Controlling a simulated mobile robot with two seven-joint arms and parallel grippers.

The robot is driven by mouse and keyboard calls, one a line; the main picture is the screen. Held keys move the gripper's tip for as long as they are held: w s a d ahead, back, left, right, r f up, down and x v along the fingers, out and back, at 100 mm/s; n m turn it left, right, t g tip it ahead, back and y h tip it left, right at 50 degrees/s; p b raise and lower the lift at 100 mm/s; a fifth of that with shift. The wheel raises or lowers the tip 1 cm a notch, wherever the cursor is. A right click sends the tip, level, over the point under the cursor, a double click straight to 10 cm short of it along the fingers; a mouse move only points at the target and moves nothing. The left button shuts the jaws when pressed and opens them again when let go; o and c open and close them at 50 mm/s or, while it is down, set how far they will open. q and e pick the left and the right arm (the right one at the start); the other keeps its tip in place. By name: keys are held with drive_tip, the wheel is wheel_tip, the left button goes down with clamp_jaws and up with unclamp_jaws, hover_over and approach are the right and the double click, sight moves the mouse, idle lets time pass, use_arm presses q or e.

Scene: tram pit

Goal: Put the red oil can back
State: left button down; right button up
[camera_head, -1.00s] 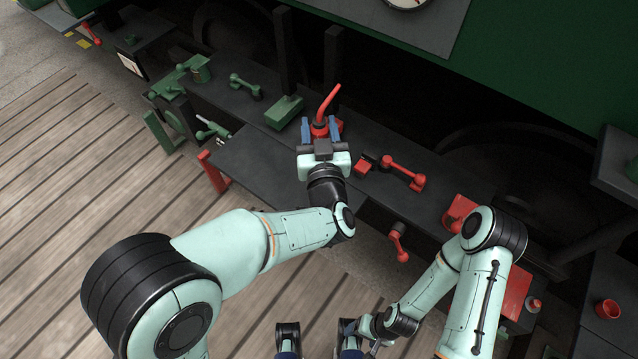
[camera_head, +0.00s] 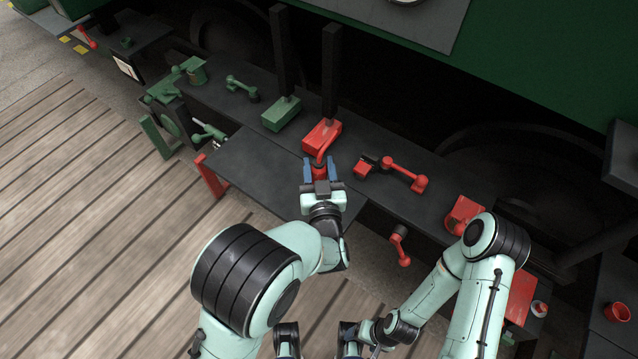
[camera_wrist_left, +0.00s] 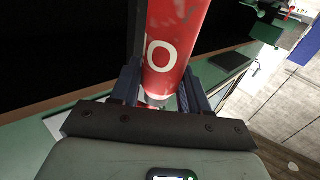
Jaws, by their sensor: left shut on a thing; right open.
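The red oil can (camera_head: 320,172) is gripped between the blue fingers of my left gripper (camera_head: 321,175), above the dark bench. Its thin red spout (camera_head: 328,143) points up and away in the head view. In the left wrist view the red can body (camera_wrist_left: 172,45), with white lettering, stands between the two fingers (camera_wrist_left: 155,95). The can's base is hidden by the gripper in the head view. My right gripper (camera_head: 360,342) is low at the bottom edge, partly cut off, away from the bench and empty.
A red block with a dark post (camera_head: 322,136) stands just behind the can, with a green one (camera_head: 281,114) to its left. A red crank-like tool (camera_head: 405,173) and small red block (camera_head: 366,166) lie to the right. The front bench top (camera_head: 255,165) is clear.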

use_arm(q)
drive_tip(key=shift+f+b, duration=0.45)
drive_tip(key=shift+f, duration=2.4)
drive_tip(key=shift+f, duration=0.15)
drive_tip(key=shift+f, duration=0.15)
drive_tip(key=c, duration=0.5)
unclamp_jaws()
drive_tip(key=shift+c, duration=0.2)
drive_tip(key=s, duration=1.3)
drive_tip(key=shift+s+d+f, duration=0.2)
drive_tip(key=shift+d, duration=0.1)
